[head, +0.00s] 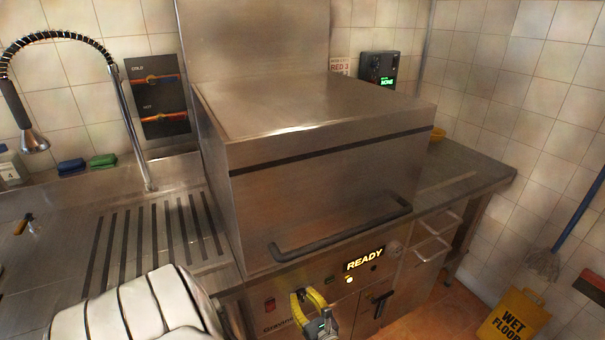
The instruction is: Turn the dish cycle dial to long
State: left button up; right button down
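The steel dishwasher (320,190) stands in the middle with its hood down and a long bar handle (340,232) across the front. Its front panel has a lit display (363,259) reading "READY", a glowing light (349,280) and a small dark round control (374,267). A black T-shaped part (378,303) sits lower on the panel. I cannot tell which control is the cycle dial, and no "long" mark is readable. My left gripper (316,308), with yellow and dark parts, is in front of the lower panel and hides part of it. Its finger opening is unclear. My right gripper is not in view.
A red switch (270,304) is left of my gripper. A ribbed steel drainboard (150,240) and spray tap (36,141) are at left. A counter (470,180) is at right.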

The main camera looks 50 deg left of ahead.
pick_arm(q)
grip_shut()
jog(key=m, duration=0.6)
jog(key=shift+s+d+f+m, duration=0.1)
jog(key=shift+m, duration=0.3)
jog(key=m, duration=0.3)
jog(key=shift+m, duration=2)
jog(key=o, duration=0.7)
grip_release()
jog(key=shift+o, duration=0.2)
